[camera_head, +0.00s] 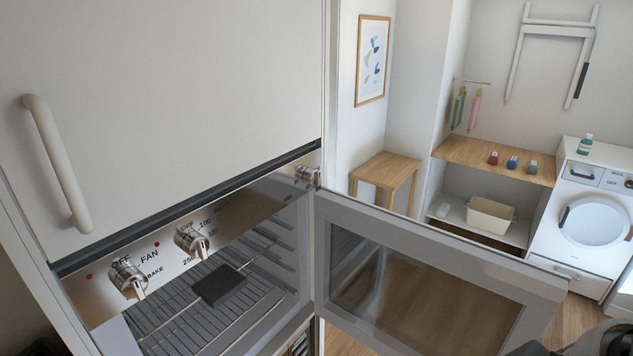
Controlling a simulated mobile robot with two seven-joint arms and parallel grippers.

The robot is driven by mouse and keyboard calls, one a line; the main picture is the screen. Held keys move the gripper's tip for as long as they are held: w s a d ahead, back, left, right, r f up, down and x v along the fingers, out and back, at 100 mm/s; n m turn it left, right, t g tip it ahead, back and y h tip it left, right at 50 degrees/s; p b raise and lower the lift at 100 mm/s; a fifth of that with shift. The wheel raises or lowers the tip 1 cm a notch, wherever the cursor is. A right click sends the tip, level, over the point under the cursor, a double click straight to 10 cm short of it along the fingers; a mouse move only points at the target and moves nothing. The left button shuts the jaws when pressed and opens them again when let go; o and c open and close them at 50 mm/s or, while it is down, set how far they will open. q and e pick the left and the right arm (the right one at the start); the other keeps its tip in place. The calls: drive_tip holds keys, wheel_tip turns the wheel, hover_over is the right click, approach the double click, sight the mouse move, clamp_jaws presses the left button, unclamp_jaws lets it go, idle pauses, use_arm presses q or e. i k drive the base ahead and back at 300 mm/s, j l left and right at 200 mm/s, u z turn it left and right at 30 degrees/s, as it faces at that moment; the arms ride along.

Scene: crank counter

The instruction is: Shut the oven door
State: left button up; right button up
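The oven (110,305) is built into the tall cabinet at left, with its control panel above the cavity. Its door (430,250) stands wide open, hinged at the oven's right side and swung out to the right. The door has a pale frame and a dark see-through window. Inside the cavity are a wire rack (180,328) and a small dark block (219,285) on it. A dark grey part of my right arm shows at the bottom right corner, near the door's free end. Neither gripper's fingers can be seen, and contact with the door cannot be told.
A cabinet door with a long handle (58,165) is above the oven. Knobs (128,280) stick out of the panel. Beyond the door are a wooden stool (386,168), a shelf (470,155) with small items, a bin (490,215) and a washing machine (590,225).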

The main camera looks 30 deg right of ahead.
sight(397, 284)
drive_tip(key=l+u, duration=0.2)
drive_tip(key=l, duration=0.4)
drive_tip(key=l+u, duration=0.15)
drive_tip(key=l, duration=0.45)
drive_tip(key=l+u, duration=0.2)
drive_tip(key=l, duration=0.45)
drive_tip(key=k+l+u, duration=0.15)
drive_tip(key=l, duration=0.4)
drive_tip(key=k+l+u, duration=0.2)
drive_tip(key=l, duration=0.4)
drive_tip(key=k+l+u, duration=0.1)
drive_tip(key=l, duration=0.2)
drive_tip(key=k+l+u, duration=0.1)
drive_tip(key=l, duration=0.25)
drive_tip(key=k+l+u, duration=0.1)
drive_tip(key=l, duration=0.2)
